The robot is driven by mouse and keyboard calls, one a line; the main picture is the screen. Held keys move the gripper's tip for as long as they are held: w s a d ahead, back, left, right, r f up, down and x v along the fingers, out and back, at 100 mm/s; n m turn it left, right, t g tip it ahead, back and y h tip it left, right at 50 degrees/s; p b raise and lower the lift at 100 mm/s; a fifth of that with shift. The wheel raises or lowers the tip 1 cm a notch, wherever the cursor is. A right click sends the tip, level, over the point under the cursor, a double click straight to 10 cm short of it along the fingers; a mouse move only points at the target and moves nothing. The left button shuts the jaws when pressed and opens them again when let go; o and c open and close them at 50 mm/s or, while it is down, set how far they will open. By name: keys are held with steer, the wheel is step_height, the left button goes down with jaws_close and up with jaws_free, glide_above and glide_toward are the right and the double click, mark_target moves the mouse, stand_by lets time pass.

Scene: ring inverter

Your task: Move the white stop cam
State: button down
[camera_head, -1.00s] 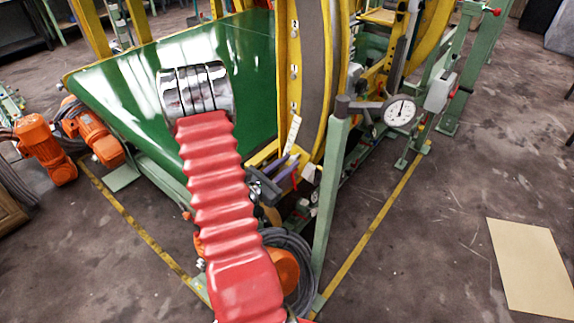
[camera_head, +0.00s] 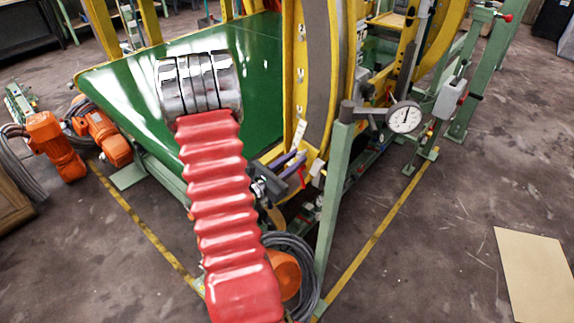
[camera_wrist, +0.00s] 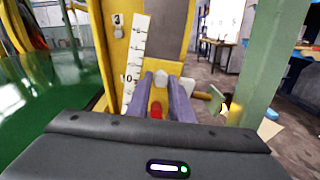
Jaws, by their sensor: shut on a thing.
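The white stop cam (camera_wrist: 160,78) shows as a small pale block between the fingertips in the wrist view. It sits in front of the yellow ring frame, just right of a white numbered scale (camera_wrist: 137,60). My gripper (camera_wrist: 161,86) has two purple-grey fingers, shut on the cam. A red piece with yellow around it shows between the fingers, nearer the wrist. In the head view my gripper (camera_head: 298,160) is at the lower edge of the yellow ring (camera_head: 300,60). The cam is too small there to make out surely. Its contact with the frame is hidden.
A green post (camera_head: 334,190) with a dial gauge (camera_head: 404,117) stands close right of my gripper. A green sloping plate (camera_head: 130,95) lies to the left. Orange motors (camera_head: 55,145) and cables are at far left. Open floor with a tan sheet (camera_head: 535,270) is at right.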

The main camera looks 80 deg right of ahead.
steer(key=shift+d+r, duration=0.1)
steer(key=shift+r, duration=0.35)
steer(key=c, duration=1.6)
jaws_free()
steer(key=shift+f, duration=0.1)
steer(key=shift+o, duration=0.2)
steer(key=shift+a+f, duration=0.1)
steer(key=shift+a, duration=0.1)
steer(key=v, duration=1.3)
steer(key=shift+w+a, duration=0.2)
steer(key=shift+a, duration=0.05)
